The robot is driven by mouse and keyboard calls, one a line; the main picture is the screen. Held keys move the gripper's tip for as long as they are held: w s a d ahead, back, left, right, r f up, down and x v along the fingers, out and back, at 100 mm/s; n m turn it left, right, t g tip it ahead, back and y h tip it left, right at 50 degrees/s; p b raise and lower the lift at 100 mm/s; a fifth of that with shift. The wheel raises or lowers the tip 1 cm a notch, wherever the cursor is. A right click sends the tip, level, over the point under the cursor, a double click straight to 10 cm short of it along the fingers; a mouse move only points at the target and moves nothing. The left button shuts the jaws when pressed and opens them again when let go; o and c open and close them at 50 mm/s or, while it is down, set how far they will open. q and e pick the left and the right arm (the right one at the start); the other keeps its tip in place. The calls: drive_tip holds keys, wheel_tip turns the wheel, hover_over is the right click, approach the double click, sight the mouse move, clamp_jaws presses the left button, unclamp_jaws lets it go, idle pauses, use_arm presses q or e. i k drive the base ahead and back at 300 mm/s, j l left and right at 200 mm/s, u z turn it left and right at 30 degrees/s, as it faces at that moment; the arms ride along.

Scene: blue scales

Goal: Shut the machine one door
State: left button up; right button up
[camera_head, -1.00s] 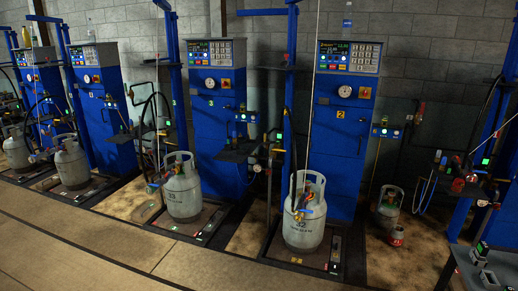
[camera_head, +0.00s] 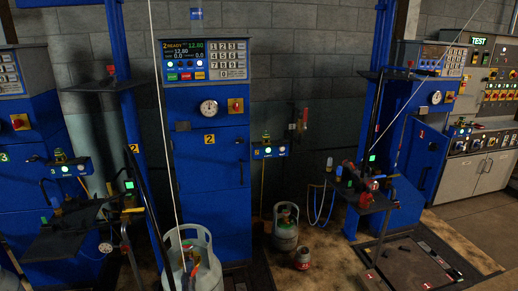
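The machine one cabinet (camera_head: 402,112) is blue and stands at the right, with a keypad panel and a round gauge on its upper part. A blue door panel (camera_head: 427,160) with a small red and white label shows on its lower front. It appears to stand out at an angle from the cabinet, so it looks open. The shelf and post in front hide part of the cabinet's lower front. Neither of my grippers is in view.
The machine two cabinet (camera_head: 212,185) stands in the middle. A grey gas cylinder (camera_head: 195,262) stands before it, with a smaller cylinder (camera_head: 285,228) to its right. A shelf with tools (camera_head: 368,195) juts out before machine one. Grey control cabinets (camera_head: 478,165) stand far right.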

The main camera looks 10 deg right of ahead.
sight(422, 167)
drive_tip(key=i+z, duration=0.8)
drive_tip(key=i+j+z, duration=0.25)
drive_tip(key=z, duration=0.15)
drive_tip(key=i+j+z, duration=0.4)
